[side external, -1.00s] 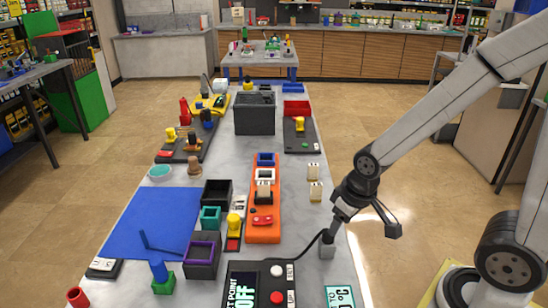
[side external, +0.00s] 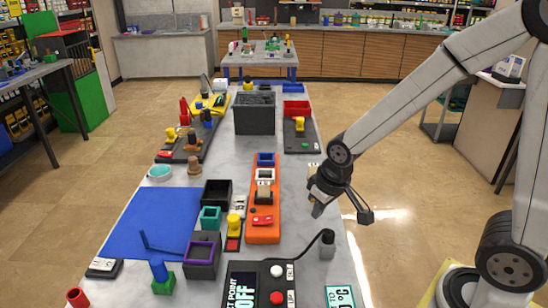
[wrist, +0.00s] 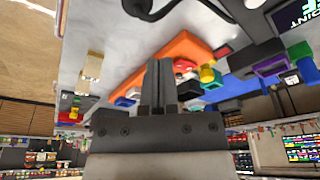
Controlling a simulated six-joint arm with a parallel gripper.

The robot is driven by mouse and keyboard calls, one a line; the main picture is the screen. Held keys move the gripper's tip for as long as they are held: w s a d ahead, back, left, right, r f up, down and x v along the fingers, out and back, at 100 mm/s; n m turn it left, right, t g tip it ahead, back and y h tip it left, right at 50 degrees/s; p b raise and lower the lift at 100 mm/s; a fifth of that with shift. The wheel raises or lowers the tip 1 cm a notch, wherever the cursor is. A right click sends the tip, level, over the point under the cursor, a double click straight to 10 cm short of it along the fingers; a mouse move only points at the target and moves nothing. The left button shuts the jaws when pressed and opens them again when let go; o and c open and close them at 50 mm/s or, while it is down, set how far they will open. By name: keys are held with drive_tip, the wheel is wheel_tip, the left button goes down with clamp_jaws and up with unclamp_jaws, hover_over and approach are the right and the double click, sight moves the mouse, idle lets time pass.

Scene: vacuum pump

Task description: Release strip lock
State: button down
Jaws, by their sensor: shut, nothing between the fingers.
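The strip lock is not labelled in view, and I cannot tell which part it is. The orange unit (side external: 263,225) on the bench carries a blue frame (side external: 265,159), a white frame (side external: 264,174), a tan block (side external: 263,193) and a red part (side external: 262,219). My gripper (side external: 317,211) is shut and empty, above the bench to the right of this unit and apart from it. In the wrist view the two fingers (wrist: 158,63) are together, and the orange unit (wrist: 172,60) appears behind them, partly hidden.
A grey post with a cable (side external: 327,242) stands near the bench's right edge. A control box (side external: 260,287) is in front. Dark (side external: 217,193), teal (side external: 210,218) and purple-rimmed (side external: 202,254) containers and a yellow knob (side external: 234,224) stand left of the orange unit, beside a blue mat (side external: 150,222).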

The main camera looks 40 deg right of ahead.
drive_tip(key=r+t, duration=0.1)
hover_over(234, 224)
drive_tip(key=d, duration=0.2)
drive_tip(key=shift+w+a+r, duration=0.15)
drive_tip(key=shift+w+a, duration=0.15)
drive_tip(key=shift+a, duration=0.25)
drive_tip(key=shift+f, duration=0.2)
drive_tip(key=shift+x, duration=4.85)
drive_tip(key=shift+s+a, duration=1.6)
drive_tip(key=shift+s, duration=0.05)
drive_tip(key=shift+r, duration=0.15)
